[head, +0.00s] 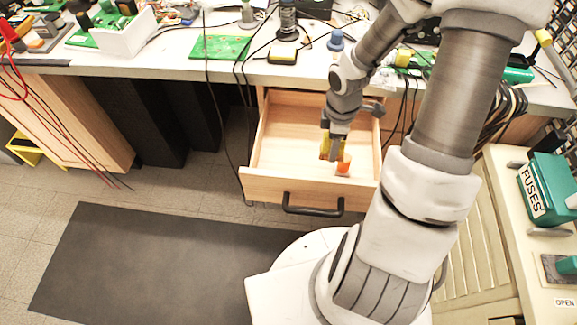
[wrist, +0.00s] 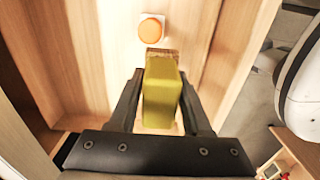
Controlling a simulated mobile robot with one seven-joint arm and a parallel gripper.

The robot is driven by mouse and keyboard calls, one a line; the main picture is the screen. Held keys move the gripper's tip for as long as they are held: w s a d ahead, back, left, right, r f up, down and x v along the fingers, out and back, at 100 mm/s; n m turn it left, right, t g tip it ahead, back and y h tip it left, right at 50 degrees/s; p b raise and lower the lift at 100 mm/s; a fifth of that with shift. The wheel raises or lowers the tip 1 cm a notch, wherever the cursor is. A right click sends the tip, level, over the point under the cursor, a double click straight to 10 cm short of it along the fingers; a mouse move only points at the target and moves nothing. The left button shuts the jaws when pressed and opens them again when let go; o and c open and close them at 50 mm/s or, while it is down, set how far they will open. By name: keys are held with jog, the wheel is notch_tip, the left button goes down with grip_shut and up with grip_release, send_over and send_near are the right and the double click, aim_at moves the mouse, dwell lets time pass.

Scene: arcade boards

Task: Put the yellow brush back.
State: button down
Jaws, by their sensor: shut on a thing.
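My gripper (head: 333,150) is shut on the yellow brush (wrist: 162,92), inside the outline of the open wooden drawer (head: 275,187). In the wrist view the brush is a yellow-green block between the two dark fingers, with a brownish bristle-like strip at its far end. In the head view my gripper and arm hide part of the brush. I cannot tell whether the brush touches the drawer floor. A white piece with an orange round top (wrist: 151,29) lies in the drawer just beyond the brush; it also shows in the head view (head: 343,167).
The drawer stands pulled out under the workbench (head: 150,62), with its black handle (head: 313,206) at the front. Boards, cables and tools crowd the bench top. A green FUSES box (head: 548,187) stands at the right. The drawer's left part is bare.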

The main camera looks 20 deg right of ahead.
jog(key=b, duration=0.4)
send_over(289, 167)
notch_tip(289, 167, down, 7)
jog(key=shift+f, duration=0.1)
jog(key=shift+a+f, duration=0.1)
jog(key=shift+f, duration=1.6)
jog(key=shift+f+b, duration=0.15)
jog(key=shift+b, duration=0.25)
jog(key=shift+c, duration=1.7)
grip_release()
jog(key=shift+f, duration=0.1)
